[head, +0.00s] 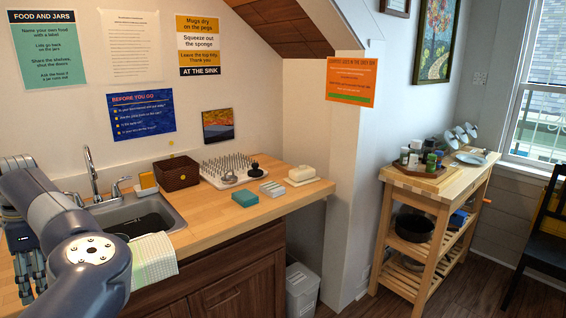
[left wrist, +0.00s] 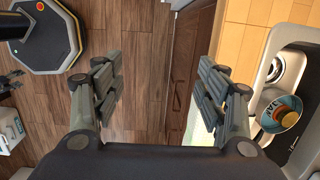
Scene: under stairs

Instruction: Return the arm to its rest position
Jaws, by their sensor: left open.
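My left gripper (head: 26,280) hangs at the left edge of the head view with its fingers pointing down, partly hidden behind my blue-grey arm link (head: 95,262). It is left of the sink, near the counter's front. In the left wrist view its two fingers (left wrist: 160,92) stand wide apart with only wooden floor and a cabinet front between them. It is open and empty. My right gripper does not show clearly in either view.
The sink (head: 165,218) with its faucet (head: 91,175) and a cloth (head: 153,259) over the front edge is beside my arm. A basket (head: 176,173) and peg rack (head: 225,168) stand on the counter (head: 225,218). In the left wrist view a can (left wrist: 284,112) is at the right.

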